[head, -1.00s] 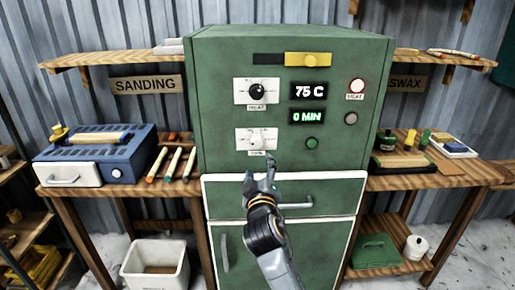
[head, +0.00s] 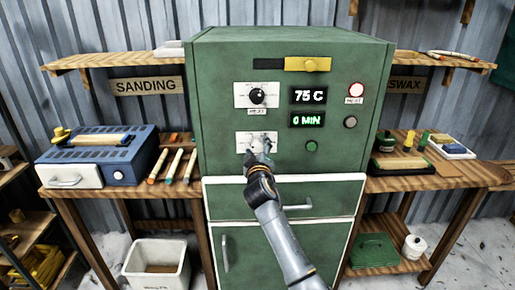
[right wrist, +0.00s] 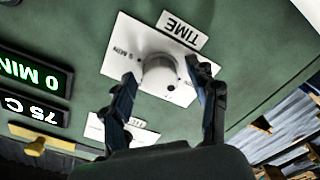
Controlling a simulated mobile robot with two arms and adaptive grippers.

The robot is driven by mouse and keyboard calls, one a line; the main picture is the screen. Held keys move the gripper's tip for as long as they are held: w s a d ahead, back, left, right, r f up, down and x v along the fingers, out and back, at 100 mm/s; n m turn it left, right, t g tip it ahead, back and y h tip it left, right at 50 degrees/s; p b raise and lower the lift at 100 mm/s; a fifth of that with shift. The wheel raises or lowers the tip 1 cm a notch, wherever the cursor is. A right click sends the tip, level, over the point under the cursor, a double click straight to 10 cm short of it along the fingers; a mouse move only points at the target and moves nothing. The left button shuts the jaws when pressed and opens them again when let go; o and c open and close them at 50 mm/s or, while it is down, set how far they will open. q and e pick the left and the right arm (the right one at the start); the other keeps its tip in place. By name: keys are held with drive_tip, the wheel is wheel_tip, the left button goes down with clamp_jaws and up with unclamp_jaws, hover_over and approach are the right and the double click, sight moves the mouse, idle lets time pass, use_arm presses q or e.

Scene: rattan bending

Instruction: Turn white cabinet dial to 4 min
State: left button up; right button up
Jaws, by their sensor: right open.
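The green cabinet (head: 225,75) stands in the middle of the head view. The green display (head: 307,119) reads 0 MIN. My right gripper (head: 260,148) is at the dial; in the right wrist view its open fingers (right wrist: 163,80) lie on either side of the knob. I cannot tell whether they touch it. My left gripper is not in view.
The black HEAT dial (head: 257,96) is above, beside a 75 C display (head: 309,95). A green button (head: 311,146) and a grey button (head: 350,122) are to the right. A yellow slider (head: 307,64) is on top. Benches with tools flank the cabinet.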

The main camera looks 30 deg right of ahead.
drive_tip(key=c, duration=1.2)
drive_tip(key=shift+o, duration=0.2)
drive_tip(key=shift+f, duration=0.1)
drive_tip(key=shift+f+m+b, duration=0.1)
drive_tip(key=shift+m+b, duration=0.7)
drive_tip(key=shift+m, duration=0.1)
drive_tip(key=m+b, duration=0.2)
drive_tip(key=m, duration=0.1)
drive_tip(key=shift+a, duration=0.1)
drive_tip(key=m+b, duration=0.1)
drive_tip(key=m, duration=0.2)
drive_tip(key=shift+m, duration=1.9)
